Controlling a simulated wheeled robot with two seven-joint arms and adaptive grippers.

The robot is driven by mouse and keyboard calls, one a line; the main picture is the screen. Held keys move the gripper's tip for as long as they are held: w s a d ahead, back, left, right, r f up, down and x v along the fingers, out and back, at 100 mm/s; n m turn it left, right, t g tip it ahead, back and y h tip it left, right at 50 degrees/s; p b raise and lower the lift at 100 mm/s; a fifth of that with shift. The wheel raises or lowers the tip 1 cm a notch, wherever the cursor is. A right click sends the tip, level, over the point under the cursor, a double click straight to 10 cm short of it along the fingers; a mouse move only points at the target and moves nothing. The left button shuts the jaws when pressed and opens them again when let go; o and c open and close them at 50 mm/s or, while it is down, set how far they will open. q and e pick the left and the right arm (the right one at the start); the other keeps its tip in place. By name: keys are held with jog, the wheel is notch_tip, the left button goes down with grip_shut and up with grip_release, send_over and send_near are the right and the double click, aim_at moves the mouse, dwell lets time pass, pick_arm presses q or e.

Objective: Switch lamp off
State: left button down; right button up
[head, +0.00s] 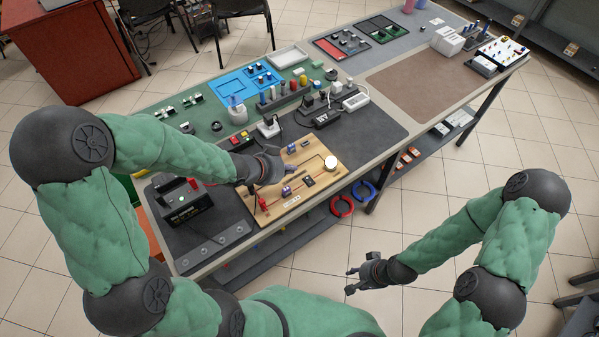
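A wooden circuit board (318,188) lies on the dark mat near the table's front edge. A round, pale lamp (331,162) sits at its right end; I cannot tell surely whether it is lit. Small parts stand on the board: a purple and grey piece (287,190), a dark block (309,181) and a red piece (263,203). Which one is the switch is too small to tell. My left gripper (266,170) is over the board's left part, hiding some of it; its finger opening is unclear. My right gripper (350,280) is open and empty, off the table's front side.
A black power unit (185,207) stands left of the board. Behind the board are a white plug socket (268,127), a black adapter (322,119) and a blue tray (237,86). Red (342,206) and blue (363,190) hose rings hang at the table's front. The brown mat (415,82) is clear.

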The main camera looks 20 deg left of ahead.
pick_arm(q)
jog(key=b, duration=0.6)
send_over(305, 180)
jog(key=f, duration=0.7)
jog(key=shift+s+d, duration=0.1)
jog(key=shift+s, duration=0.2)
jog(key=shift+w+f+b, duration=0.25)
jog(key=shift+f+b, duration=0.2)
jog(key=shift+f, duration=0.65)
jog(key=shift+w+f+b, duration=0.1)
jog(key=shift+f+b, duration=0.4)
jog(key=shift+f, duration=0.35)
jog(key=shift+a+f, duration=0.3)
jog(key=shift+f, duration=0.05)
jog(key=shift+d, duration=0.1)
